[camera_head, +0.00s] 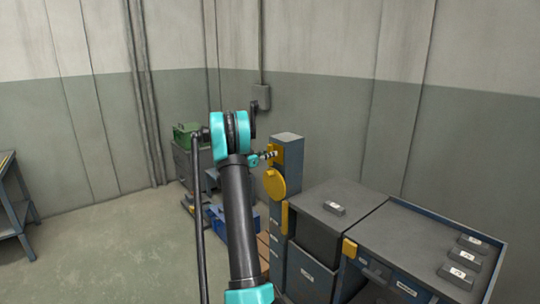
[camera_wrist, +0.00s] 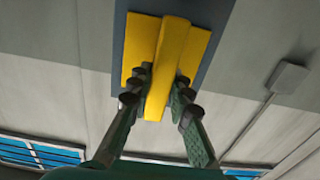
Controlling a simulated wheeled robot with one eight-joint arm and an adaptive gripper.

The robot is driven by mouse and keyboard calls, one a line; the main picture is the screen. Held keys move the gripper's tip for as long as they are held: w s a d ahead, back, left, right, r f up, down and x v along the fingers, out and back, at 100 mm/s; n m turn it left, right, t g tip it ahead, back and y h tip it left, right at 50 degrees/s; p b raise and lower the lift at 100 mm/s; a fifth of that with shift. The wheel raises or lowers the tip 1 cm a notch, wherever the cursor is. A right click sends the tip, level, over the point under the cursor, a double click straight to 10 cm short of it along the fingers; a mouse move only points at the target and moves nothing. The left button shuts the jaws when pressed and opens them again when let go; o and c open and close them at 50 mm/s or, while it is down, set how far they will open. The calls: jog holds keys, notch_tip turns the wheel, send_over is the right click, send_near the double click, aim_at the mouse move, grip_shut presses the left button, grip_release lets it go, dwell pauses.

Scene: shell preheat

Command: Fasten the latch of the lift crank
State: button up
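A yellow latch (camera_head: 274,152) sits near the top of a grey post (camera_head: 288,138). Just below it is a round yellow disc (camera_head: 276,184), which looks like part of the lift crank. My gripper (camera_head: 266,157) is at the latch. In the wrist view a raised yellow bar (camera_wrist: 167,62) stands in front of a yellow plate (camera_wrist: 139,44) on the post. The fingers of my gripper (camera_wrist: 164,76) lie on either side of the bar, with their tips very close to it. I cannot tell whether they press on it.
A grey cabinet (camera_head: 338,207) and a bench with a raised rim (camera_head: 452,222) stand right of the post, with small grey blocks on top. A green box (camera_head: 186,133) and a blue crate (camera_head: 232,217) are behind my arm.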

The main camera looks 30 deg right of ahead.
grip_shut()
jog(key=shift+n, duration=0.3)
jog(key=n, duration=0.3)
jog(key=shift+w+n, duration=0.25)
jog(key=shift+n, duration=0.05)
jog(key=n, duration=0.4)
jog(key=shift+w+f+n, duration=0.15)
jog(key=shift+f+n, duration=0.05)
jog(key=shift+n, duration=0.1)
jog(key=n, duration=0.4)
jog(key=shift+w+a+f+n, duration=0.1)
jog(key=shift+w+f+n, duration=0.05)
jog(key=shift+n, duration=0.15)
jog(key=n, duration=0.4)
jog(key=shift+f+n, duration=0.25)
jog(key=shift+n, duration=0.05)
